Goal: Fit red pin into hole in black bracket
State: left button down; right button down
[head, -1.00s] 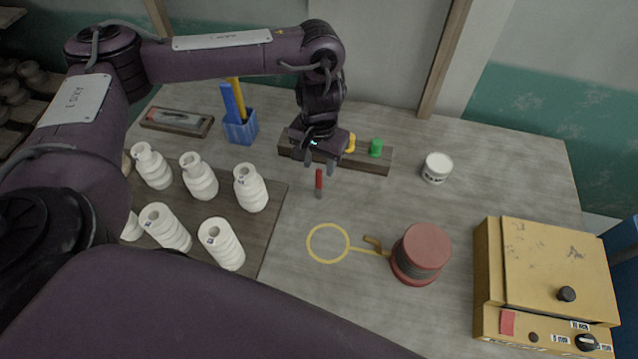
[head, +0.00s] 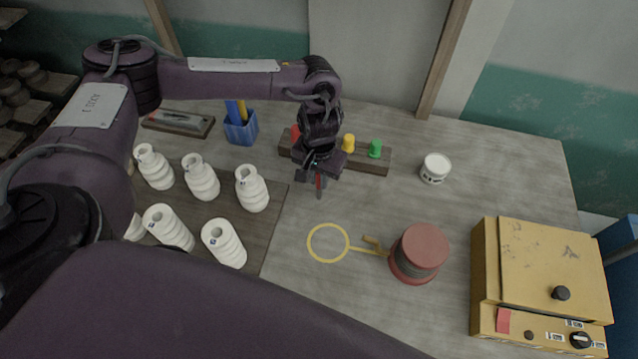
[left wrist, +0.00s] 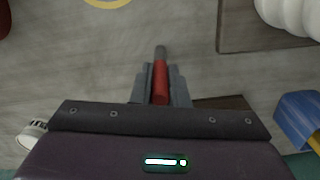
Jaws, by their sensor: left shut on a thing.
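A slim red pin with a grey tip (head: 320,182) stands roughly upright between the fingers of my left gripper (head: 320,180), over the bare table right of the white bottles. The left wrist view shows the red pin (left wrist: 161,82) between the two grey fingers of the left gripper (left wrist: 160,88), which is shut on it. Its grey tip points away from the gripper; whether it touches the table I cannot tell. I see no black bracket with a hole in either view. My right gripper is not in view.
A wooden block (head: 370,164) with red, yellow (head: 348,143) and green (head: 375,149) pegs stands behind the gripper. Several white bottles (head: 251,188) stand at left. A red-topped drum (head: 423,247), white jar (head: 435,168) and yellow box (head: 548,265) are at right.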

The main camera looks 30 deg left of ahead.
pick_arm(q)
jog(key=shift+r, duration=0.1)
notch_tip(320, 180, up, 6)
jog(key=shift+w+f+b, duration=0.1)
jog(key=shift+b, duration=0.45)
notch_tip(320, 180, up, 14)
jog(key=f+p, duration=0.1)
jog(key=p, duration=0.2)
jog(key=d+f+b, duration=0.3)
jog(key=f+b, duration=0.5)
jog(key=b, duration=0.1)
jog(key=shift+w+d+f+b, duration=0.2)
jog(key=shift+w+f+b, duration=0.05)
jog(key=shift+f+b, duration=0.15)
